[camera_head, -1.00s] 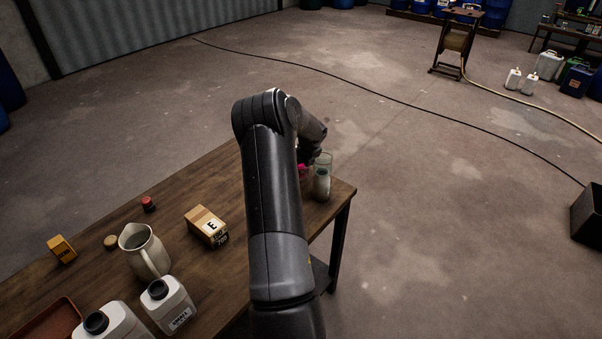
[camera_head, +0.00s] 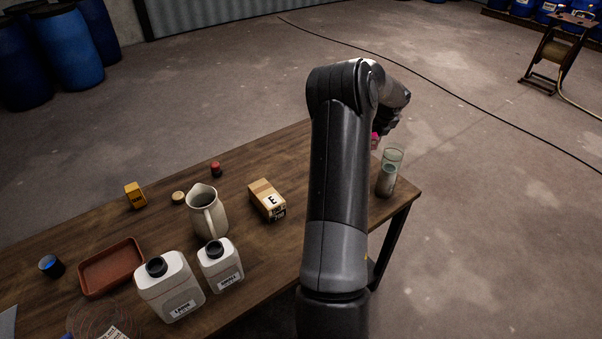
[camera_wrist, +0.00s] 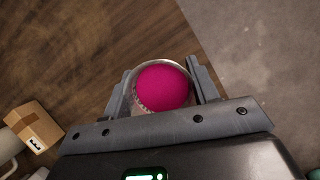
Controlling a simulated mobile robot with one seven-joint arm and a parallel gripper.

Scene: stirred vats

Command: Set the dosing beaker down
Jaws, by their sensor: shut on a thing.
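The dosing beaker (camera_wrist: 162,87) is a clear round vessel with bright magenta contents, seen from above in the wrist view. My gripper (camera_wrist: 160,82) is shut on it, one finger on each side. In the head view only a bit of the magenta beaker (camera_head: 375,139) shows, as my arm hides the rest. It is near the right end of the wooden table (camera_head: 273,158). The wrist view shows wood beneath it and to its left, with the table edge close on its right. I cannot tell whether its base touches the wood.
A tall glass vessel (camera_head: 390,173) stands at the table's right end, close to the beaker. A carton marked E (camera_head: 267,200), a pitcher (camera_head: 208,213), white bottles (camera_head: 170,287) and a brown tray (camera_head: 110,266) stand further left. Concrete floor lies beyond the edge.

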